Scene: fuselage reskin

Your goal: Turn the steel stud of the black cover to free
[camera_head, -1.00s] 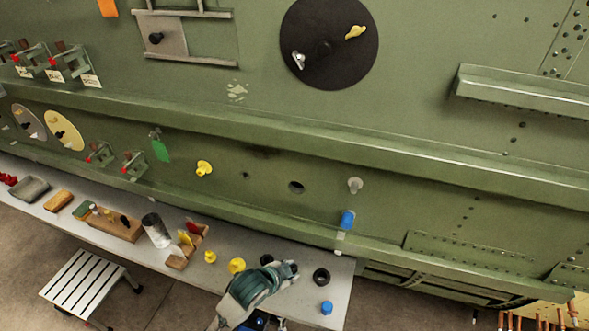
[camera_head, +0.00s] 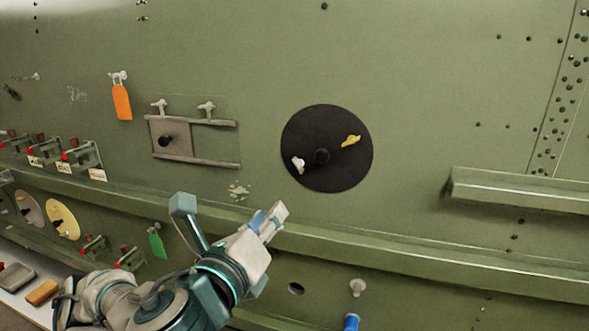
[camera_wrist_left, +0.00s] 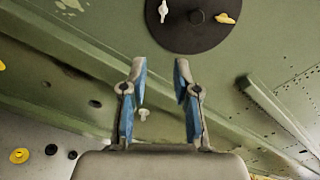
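The round black cover (camera_head: 325,176) is on the green fuselage wall, with a dark knob (camera_head: 321,156) in its middle. A silver steel stud (camera_head: 298,165) sits at its lower left and a yellow stud (camera_head: 351,141) at its upper right. In the left wrist view the cover (camera_wrist_left: 195,38) is at the top, with the steel stud (camera_wrist_left: 163,10) and the yellow stud (camera_wrist_left: 225,18). My left gripper (camera_head: 279,212) is below and left of the cover, apart from it. Its fingers (camera_wrist_left: 160,75) are spread and empty in the wrist view. My right gripper is in no view.
A long green ledge (camera_head: 400,253) runs across the wall below the cover; a shorter ledge (camera_head: 520,192) juts out at right. A grey sliding plate (camera_head: 170,136) between rails and an orange tag (camera_head: 121,101) are at left. The wall around the cover is clear.

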